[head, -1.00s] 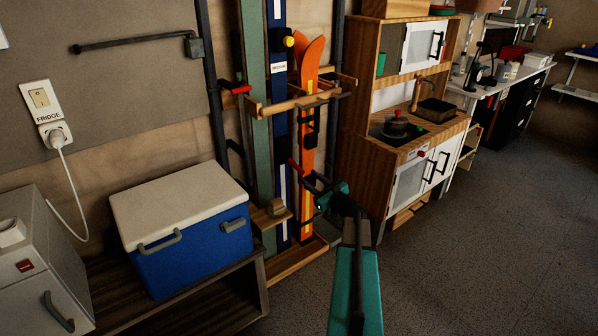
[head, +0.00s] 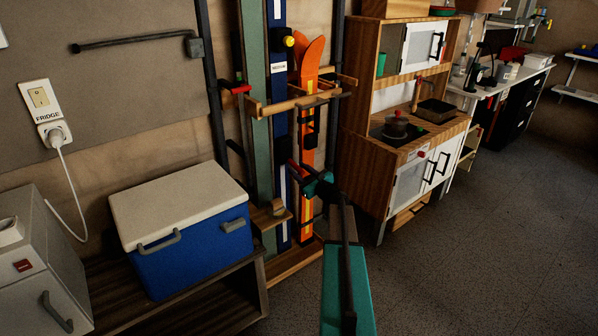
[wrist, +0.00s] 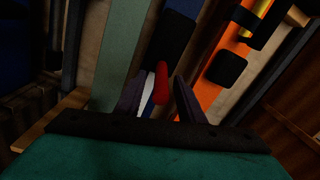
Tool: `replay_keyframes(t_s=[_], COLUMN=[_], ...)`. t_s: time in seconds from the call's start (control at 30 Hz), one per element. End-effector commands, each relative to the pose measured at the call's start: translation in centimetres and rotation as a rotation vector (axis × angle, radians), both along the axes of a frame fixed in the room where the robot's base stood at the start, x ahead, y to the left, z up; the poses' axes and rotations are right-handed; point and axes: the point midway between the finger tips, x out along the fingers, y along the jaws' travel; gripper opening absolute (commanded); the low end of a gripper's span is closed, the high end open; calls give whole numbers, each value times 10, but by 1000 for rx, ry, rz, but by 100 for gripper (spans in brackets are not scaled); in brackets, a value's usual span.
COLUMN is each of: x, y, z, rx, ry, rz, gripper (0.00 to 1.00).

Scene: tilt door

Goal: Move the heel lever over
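A lever with a red tip (wrist: 160,76) shows between my gripper's fingers in the wrist view. In the head view its red end (head: 293,164) stands out at the front of the blue ski (head: 280,120), which leans upright in a wooden rack (head: 290,262). My gripper (head: 304,179) is close in front of the skis. In the wrist view the gripper (wrist: 158,98) is open, with one dark finger on each side of the red tip and gaps visible. I cannot tell whether a finger touches it. The lever's base is mostly hidden.
An orange ski (head: 308,130) stands just right of the blue one, with a green board (head: 256,110) to the left. A blue cooler (head: 190,245) sits on a low shelf at the left. A toy kitchen (head: 370,165) stands to the right. The floor at right is clear.

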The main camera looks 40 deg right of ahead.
Motion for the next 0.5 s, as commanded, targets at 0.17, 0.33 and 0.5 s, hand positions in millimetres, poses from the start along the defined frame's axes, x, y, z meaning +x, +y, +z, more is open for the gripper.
replay_keyframes(t_s=[0.17, 0.33, 0.5], x=[0, -1, 0], y=[0, 0, 0], z=[0, 0, 0], rx=[0, 0, 0], ry=[0, 0, 0], rz=[0, 0, 1], gripper=[29, 0, 0])
